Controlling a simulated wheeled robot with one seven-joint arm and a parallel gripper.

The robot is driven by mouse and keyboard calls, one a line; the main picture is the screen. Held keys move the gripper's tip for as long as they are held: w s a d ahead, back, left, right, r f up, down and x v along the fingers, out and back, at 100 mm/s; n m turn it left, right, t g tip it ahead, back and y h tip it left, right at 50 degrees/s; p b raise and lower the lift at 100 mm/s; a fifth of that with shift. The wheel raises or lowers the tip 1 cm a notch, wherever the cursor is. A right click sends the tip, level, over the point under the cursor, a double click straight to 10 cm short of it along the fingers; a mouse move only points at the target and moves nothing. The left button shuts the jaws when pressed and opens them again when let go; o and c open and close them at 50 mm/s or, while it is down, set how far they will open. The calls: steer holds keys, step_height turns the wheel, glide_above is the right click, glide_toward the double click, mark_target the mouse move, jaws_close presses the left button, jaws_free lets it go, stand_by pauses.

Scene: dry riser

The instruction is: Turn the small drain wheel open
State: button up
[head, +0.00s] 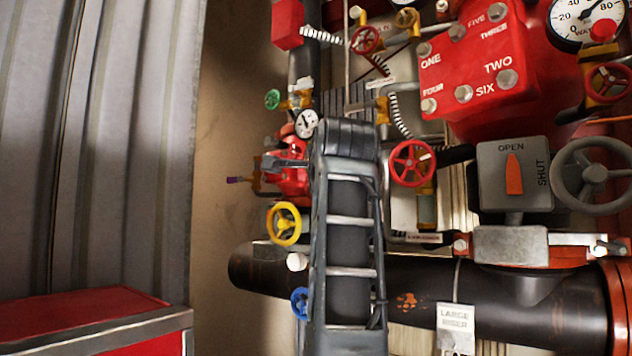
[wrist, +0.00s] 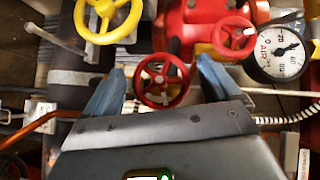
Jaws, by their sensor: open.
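A small red spoked wheel (wrist: 162,82) sits between the fingertips of my open gripper (wrist: 160,67) in the wrist view. One blue-grey finger is on each side of it, with visible gaps. I cannot tell how far the wheel is ahead of the fingertips. A second red wheel (wrist: 234,38) is to the upper right, beside the red valve body. No label in view marks which wheel is the drain wheel. In the head view my arm hides most of my gripper and the area behind it.
A yellow wheel (head: 284,224) and a blue wheel (head: 300,302) are close left of my arm. A red wheel (head: 412,163) is to its right. The large dark pipe (head: 450,290) runs across below. A pressure gauge (wrist: 278,52) and coiled hose crowd the wrist view's right.

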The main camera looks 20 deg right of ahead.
steer(key=shift+w+d+f, duration=0.1)
steer(key=shift+w, duration=0.4)
steer(key=c, duration=1)
steer(key=shift+o, duration=0.2)
